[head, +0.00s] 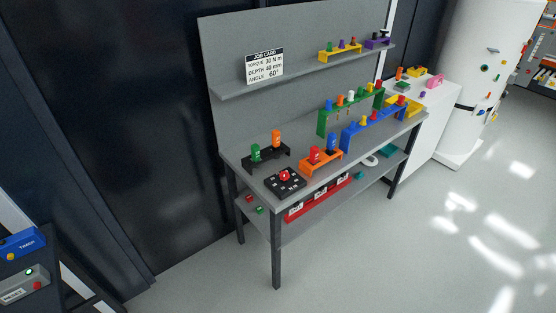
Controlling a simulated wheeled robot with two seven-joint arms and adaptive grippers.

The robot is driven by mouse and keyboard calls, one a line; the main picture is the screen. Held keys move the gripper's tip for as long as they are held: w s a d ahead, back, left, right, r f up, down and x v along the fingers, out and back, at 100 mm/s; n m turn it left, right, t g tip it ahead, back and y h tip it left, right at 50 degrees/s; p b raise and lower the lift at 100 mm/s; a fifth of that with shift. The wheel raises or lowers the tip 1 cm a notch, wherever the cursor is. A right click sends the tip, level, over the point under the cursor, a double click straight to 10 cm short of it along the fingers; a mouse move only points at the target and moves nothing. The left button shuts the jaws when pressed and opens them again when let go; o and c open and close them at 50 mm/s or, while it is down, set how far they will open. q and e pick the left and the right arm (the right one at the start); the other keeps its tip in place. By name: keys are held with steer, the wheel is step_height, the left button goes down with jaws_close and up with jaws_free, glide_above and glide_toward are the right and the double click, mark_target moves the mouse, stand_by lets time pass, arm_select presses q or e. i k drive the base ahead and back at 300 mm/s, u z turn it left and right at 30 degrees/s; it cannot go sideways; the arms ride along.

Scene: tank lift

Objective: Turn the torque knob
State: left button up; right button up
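The torque knob (284,175) is a small red knob on a black square dial plate (291,188) with white marks. The plate lies at the near left end of the grey workbench top. The marks are too small to read. A white job card (264,66) on the bench's back panel reads torque 30 N m, depth 40 mm, angle 60°. Neither of my grippers shows in the head view.
An orange rack (322,162) and a black rack (260,157) stand close behind the dial. Green (323,120) and blue (376,126) racks stand farther right. A shelf (300,68) runs above the bench. Open floor (380,255) lies in front.

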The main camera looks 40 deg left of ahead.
mark_target(284, 175)
steer(key=u, duration=0.7)
steer(key=i, duration=1.05)
steer(key=u, duration=1)
